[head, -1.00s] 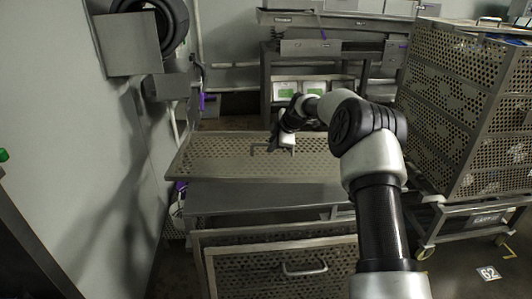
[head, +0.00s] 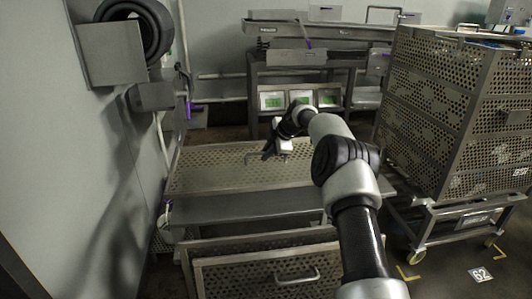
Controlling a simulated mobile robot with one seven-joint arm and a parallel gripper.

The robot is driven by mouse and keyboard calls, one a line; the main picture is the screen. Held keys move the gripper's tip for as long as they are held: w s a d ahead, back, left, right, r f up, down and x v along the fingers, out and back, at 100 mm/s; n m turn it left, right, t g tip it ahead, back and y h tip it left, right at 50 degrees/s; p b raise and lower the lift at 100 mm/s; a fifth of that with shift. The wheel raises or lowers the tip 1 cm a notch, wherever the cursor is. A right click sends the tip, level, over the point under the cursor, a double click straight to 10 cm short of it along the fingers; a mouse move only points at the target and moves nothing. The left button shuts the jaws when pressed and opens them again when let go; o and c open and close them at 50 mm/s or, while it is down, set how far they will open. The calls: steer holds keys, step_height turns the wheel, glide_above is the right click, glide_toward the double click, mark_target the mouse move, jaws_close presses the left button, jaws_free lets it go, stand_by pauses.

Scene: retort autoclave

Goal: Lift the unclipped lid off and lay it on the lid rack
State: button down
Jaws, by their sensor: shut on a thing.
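The lid (head: 215,172) is a wide perforated metal plate with a bar handle in its middle. My gripper (head: 270,154) is shut on that handle, with my arm reaching in from the lower right. The lid looks about level over a plain grey metal surface (head: 240,209). I cannot tell whether it touches that surface or hangs just above it. Its right part is partly hidden behind my arm. In front and lower stands a perforated metal panel (head: 240,279) with a bar handle. I cannot tell for sure which of these frames is the lid rack.
A stacked perforated basket (head: 450,110) stands on a wheeled trolley (head: 455,213) at the right. A metal bench with green screens (head: 300,98) is at the back. A black round fitting (head: 150,30) juts from the left wall. Floor by the marker 62 (head: 481,275) is clear.

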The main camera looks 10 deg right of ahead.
mark_target(267, 164)
steer(key=shift+w+f+b, duration=0.1)
steer(key=shift+f+b, duration=0.9)
steer(key=shift+f, duration=1.6)
steer(key=shift+f+b, duration=1.7)
steer(key=shift+f, duration=0.15)
steer(key=shift+f, duration=0.25)
